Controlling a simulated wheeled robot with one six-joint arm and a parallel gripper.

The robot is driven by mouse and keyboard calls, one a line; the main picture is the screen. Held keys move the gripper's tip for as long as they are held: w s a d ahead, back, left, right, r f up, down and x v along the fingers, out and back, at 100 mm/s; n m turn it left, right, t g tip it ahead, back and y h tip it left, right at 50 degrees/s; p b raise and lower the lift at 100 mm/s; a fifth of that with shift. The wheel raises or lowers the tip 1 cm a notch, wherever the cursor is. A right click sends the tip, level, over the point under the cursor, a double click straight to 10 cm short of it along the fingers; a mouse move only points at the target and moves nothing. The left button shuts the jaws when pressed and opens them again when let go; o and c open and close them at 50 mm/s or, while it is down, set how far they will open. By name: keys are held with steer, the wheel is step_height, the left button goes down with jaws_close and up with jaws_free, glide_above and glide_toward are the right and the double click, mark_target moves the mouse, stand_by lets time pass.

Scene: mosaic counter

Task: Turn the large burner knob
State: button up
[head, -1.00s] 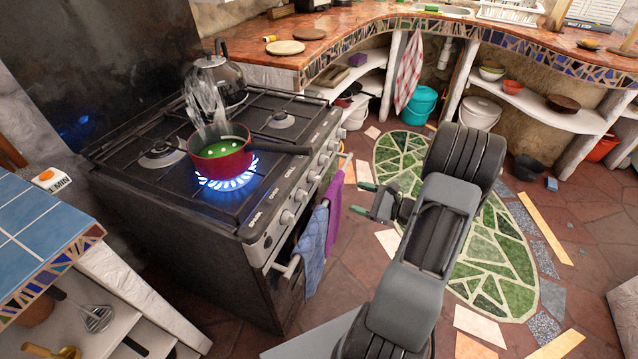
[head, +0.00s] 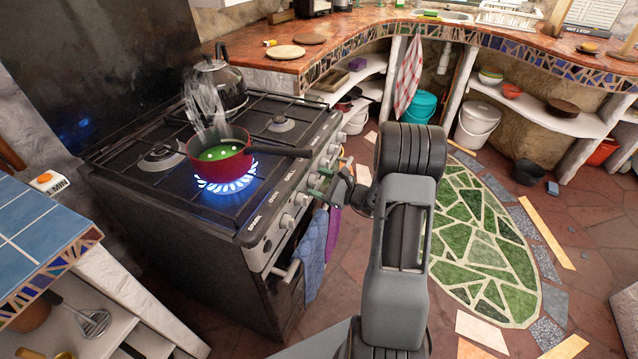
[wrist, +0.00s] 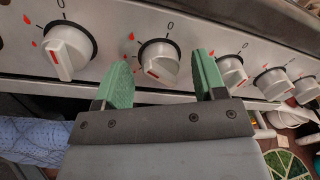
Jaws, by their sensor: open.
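The cooker's front panel carries a row of white knobs with red marks. In the wrist view one knob (wrist: 158,64) lies between my green fingertips, with a "0" and small red flame marks above it. My gripper (wrist: 164,78) is open, one finger to each side of this knob; I cannot tell whether they touch it. In the head view my gripper (head: 321,183) is at the cooker's front panel. Another knob (wrist: 68,50) is to the left and several are to the right. I cannot read which one is the large burner's.
A red pot (head: 217,158) steams over a blue flame on the front burner, its handle pointing right toward the panel. A kettle (head: 222,85) stands behind. Blue (head: 311,255) and purple (head: 333,235) cloths hang on the oven rail below my gripper. The floor to the right is open.

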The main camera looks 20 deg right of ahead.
steer(key=shift+w+a, duration=0.1)
steer(key=c, duration=0.9)
